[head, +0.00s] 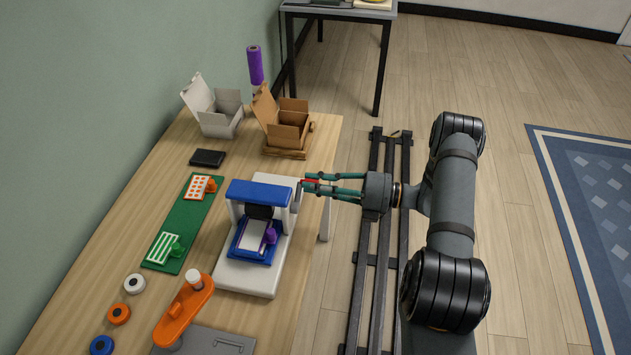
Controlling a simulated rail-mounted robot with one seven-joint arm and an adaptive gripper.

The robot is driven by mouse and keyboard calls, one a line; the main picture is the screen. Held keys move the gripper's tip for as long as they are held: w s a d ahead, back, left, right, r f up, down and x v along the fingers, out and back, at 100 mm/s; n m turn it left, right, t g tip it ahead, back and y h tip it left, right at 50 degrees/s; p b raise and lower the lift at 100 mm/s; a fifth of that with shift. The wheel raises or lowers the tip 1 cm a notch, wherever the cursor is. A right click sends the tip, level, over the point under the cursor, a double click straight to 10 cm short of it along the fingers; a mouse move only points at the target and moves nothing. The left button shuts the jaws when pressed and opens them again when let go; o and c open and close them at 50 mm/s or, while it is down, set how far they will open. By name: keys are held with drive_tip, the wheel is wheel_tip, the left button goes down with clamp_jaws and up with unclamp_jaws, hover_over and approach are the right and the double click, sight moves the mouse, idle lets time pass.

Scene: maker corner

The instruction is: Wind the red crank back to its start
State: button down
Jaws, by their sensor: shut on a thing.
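The press-like machine stands on the bench with a white base (240,276) and a blue top (258,194). The red crank (313,182) is on its right side, and only a small red part shows between my fingers. My gripper (306,184) reaches in from the right, with its green fingers shut on the crank. A blue bed (238,248) under the top carries a white sheet or plate (256,236) and a purple-handled piece (270,236). The crank's exact angle is hard to tell because my fingers cover much of it.
A green board (168,234) with stamp-like pieces lies left of the machine. An orange arm-like device (180,315) stands in front. An open white box (218,121), a brown box (288,126) and a black case (207,158) sit behind. The bench's right edge runs beside my gripper.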

drive_tip(key=c, duration=1.6)
unclamp_jaws()
drive_tip(key=shift+o, duration=0.2)
drive_tip(key=shift+d, duration=0.1)
drive_tip(key=v, duration=1.1)
drive_tip(key=shift+d, duration=0.4)
